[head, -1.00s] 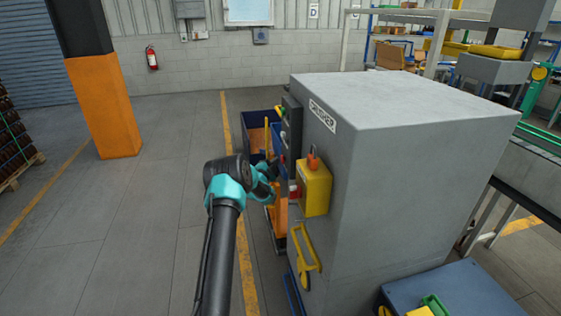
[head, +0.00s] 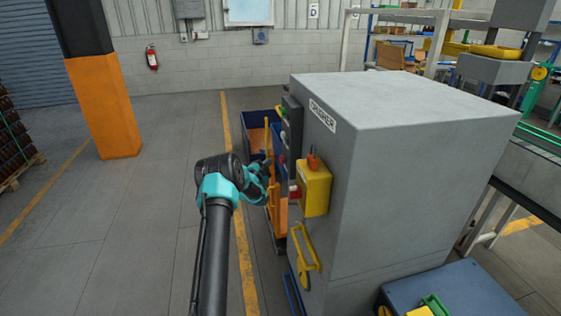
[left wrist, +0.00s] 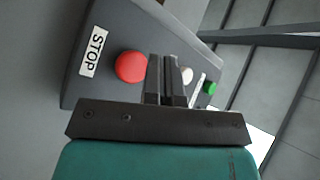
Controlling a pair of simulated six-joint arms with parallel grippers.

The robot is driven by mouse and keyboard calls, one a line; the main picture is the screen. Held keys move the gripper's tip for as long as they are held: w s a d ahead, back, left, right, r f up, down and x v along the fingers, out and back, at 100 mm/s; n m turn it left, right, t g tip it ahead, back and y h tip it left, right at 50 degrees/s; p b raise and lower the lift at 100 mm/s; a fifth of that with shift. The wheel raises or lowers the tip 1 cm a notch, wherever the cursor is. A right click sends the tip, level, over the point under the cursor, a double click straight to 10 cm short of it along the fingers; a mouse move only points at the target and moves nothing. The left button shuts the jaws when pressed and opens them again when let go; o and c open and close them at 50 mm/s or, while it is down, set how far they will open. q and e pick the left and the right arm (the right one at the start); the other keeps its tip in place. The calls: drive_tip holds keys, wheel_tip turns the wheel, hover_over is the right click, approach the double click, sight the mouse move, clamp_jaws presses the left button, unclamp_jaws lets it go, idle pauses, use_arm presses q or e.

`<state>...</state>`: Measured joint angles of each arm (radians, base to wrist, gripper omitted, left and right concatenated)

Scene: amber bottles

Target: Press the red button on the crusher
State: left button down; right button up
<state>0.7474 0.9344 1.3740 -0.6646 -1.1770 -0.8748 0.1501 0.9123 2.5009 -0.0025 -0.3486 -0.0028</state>
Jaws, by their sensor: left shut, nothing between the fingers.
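The crusher (head: 420,115) is a large grey cabinet with a dark control panel (head: 291,125) on its left face. In the left wrist view, the round red button (left wrist: 130,67) sits on the panel beside a white STOP label (left wrist: 94,54). My left gripper (head: 266,172) is shut and empty, left of the cabinet and near the panel. In the left wrist view, its closed fingers (left wrist: 168,72) appear just right of the red button, between it and the white button. I cannot tell the exact gap to the panel. My right gripper is out of view.
A white button (left wrist: 187,75) and a green button (left wrist: 210,88) are on the same panel. A yellow box (head: 315,190) with an orange top piece and a yellow handle (head: 304,246) project from the cabinet.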

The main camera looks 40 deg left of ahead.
use_arm(q)
drive_tip(key=s, duration=0.1)
drive_tip(key=s+a, duration=0.1)
drive_tip(key=shift+s+a, duration=0.3)
idle(0.7)
